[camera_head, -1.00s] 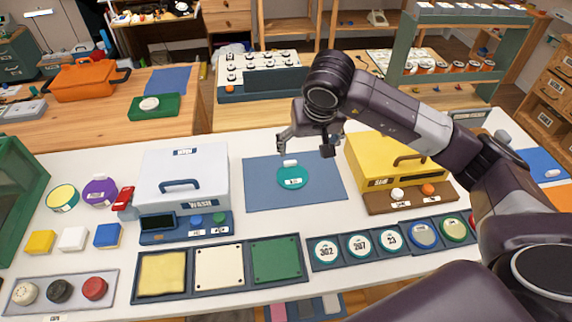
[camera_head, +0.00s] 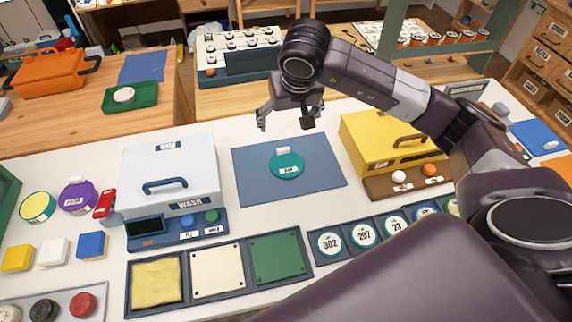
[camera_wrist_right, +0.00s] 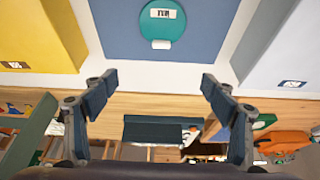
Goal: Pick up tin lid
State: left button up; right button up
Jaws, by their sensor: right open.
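A round teal lid (camera_head: 286,166) with a white tab and a small label lies flat on a blue mat (camera_head: 322,183) in the middle of the white table. It also shows in the right wrist view (camera_wrist_right: 161,28), near the top middle, with its tab toward the gripper. I take it to be the tin lid; its label is too small to read surely. My right gripper (camera_head: 286,122) is above the table beyond the lid, apart from it. Its two fingers are spread and empty, as the right wrist view also shows (camera_wrist_right: 159,82). My left gripper is not in view.
A white box marked WASH (camera_head: 170,168) stands left of the mat and a yellow box (camera_head: 385,140) stands right of it. Several panels and labelled discs line the front edge. More lids, yellow (camera_head: 38,206) and purple (camera_head: 78,194), lie at the left.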

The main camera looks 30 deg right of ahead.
jog(key=b, duration=0.7)
send_near(284, 152)
jog(key=shift+w+d+f, duration=0.1)
jog(key=shift+f, duration=0.45)
jog(key=p+x, duration=0.1)
jog(key=x, duration=0.6)
jog(key=shift+w+f+p, duration=0.15)
jog(key=shift+f+p, duration=0.15)
jog(key=shift+p, duration=0.05)
jog(key=shift+c, duration=0.3)
grip_shut()
jog(key=shift+r, duration=0.1)
